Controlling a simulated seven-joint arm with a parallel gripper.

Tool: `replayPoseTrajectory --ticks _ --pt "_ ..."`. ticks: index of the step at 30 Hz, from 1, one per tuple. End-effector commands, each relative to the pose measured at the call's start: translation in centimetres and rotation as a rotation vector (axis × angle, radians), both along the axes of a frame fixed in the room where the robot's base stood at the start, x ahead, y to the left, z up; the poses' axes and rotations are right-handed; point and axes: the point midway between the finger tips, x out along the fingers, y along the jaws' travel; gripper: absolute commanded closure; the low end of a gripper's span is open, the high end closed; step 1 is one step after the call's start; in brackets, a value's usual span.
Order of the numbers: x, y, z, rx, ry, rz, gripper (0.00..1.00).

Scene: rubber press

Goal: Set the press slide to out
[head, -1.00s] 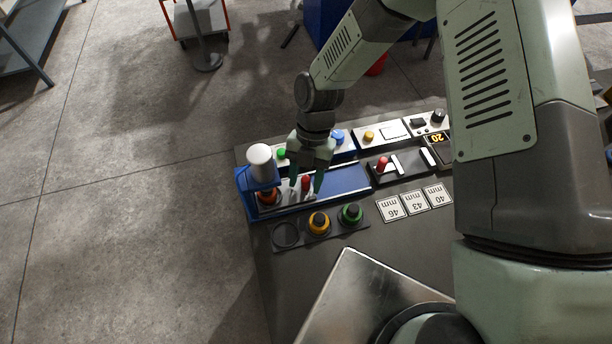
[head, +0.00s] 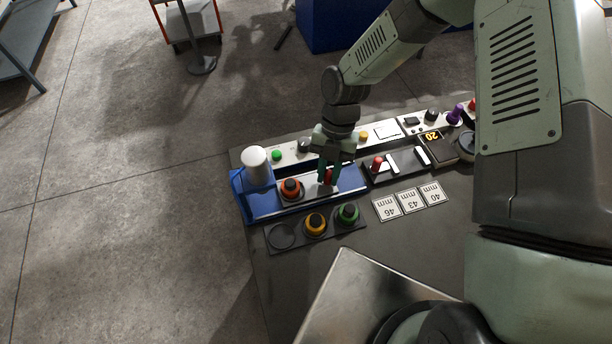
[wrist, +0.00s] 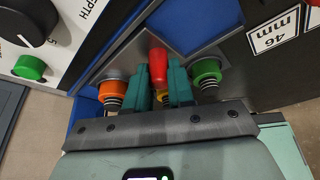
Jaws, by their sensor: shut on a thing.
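The press slide is a grey plate (head: 312,189) on a blue rail (head: 354,179). It carries an orange-red rubber piece (head: 291,186) and a red upright handle (head: 329,176). The piece stands to the right of the blue press frame (head: 238,182) and its white cylinder (head: 255,160), clear of the cylinder. My gripper (head: 328,180) is shut on the red handle, which shows between both teal fingers in the wrist view (wrist: 158,66). The orange piece also shows there (wrist: 113,90), left of the fingers. The handle's lower part is hidden.
A holder in front has an empty round place (head: 282,236), a yellow piece (head: 315,224) and a green piece (head: 347,212). Behind the rail is a white control panel with a green button (head: 277,155). To the right are a red-handled lever (head: 377,163) and number cards (head: 411,200).

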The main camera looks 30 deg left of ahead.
Motion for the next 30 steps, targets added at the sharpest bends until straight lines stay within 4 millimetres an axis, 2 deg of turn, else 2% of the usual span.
replayPoseTrajectory --ticks 1,6,18,19,24,30 --pt "1.2 -1.1 0.0 0.001 -0.002 -0.010 1.00" --pt "3.6 -3.4 0.0 0.001 -0.004 -0.004 1.00" --pt "4.5 -4.4 0.0 -0.003 -0.006 -0.003 1.00" --pt "4.5 -4.4 0.1 -0.004 -0.007 -0.002 0.76" --pt "4.4 -4.4 0.1 -0.003 -0.007 -0.003 0.52" --pt "4.3 -4.2 0.0 -0.001 -0.003 -0.001 0.52"
